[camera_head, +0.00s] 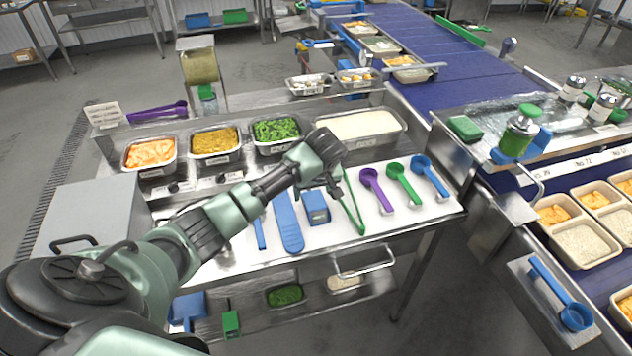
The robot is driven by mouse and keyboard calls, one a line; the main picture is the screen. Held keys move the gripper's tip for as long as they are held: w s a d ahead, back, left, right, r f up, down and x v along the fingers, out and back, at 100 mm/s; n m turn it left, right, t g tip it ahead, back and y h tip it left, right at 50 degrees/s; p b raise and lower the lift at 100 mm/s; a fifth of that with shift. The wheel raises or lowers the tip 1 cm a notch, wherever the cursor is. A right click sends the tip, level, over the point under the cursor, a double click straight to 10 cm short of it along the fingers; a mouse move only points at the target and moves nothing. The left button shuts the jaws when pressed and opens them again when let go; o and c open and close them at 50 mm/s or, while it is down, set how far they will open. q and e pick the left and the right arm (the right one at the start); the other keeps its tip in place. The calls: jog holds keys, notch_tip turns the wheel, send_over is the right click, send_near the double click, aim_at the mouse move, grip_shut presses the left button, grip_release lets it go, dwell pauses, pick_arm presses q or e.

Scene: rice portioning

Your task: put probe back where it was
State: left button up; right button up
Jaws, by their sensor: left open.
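My left gripper (338,184) is open above the white board (440,208) on the steel table. Its jaws are near the top of a pair of green tongs (354,212), and I cannot tell if they touch. A small blue box-shaped device (316,207) lies just left of the tongs, below the gripper. A long blue paddle-like tool (289,224) and a thin blue tool (259,234) lie farther left. No probe is clearly distinguishable; the blue device or the thin tool may be it. My right gripper is not in view.
Purple (376,190), green (404,182) and blue (430,177) scoops lie to the right of the tongs. Food pans stand behind, including a wide pale one (362,128). A blue conveyor (450,75) with trays runs at the right.

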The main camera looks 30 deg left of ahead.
pick_arm(q)
jog(key=v, duration=0.9)
jog(key=shift+b, duration=0.4)
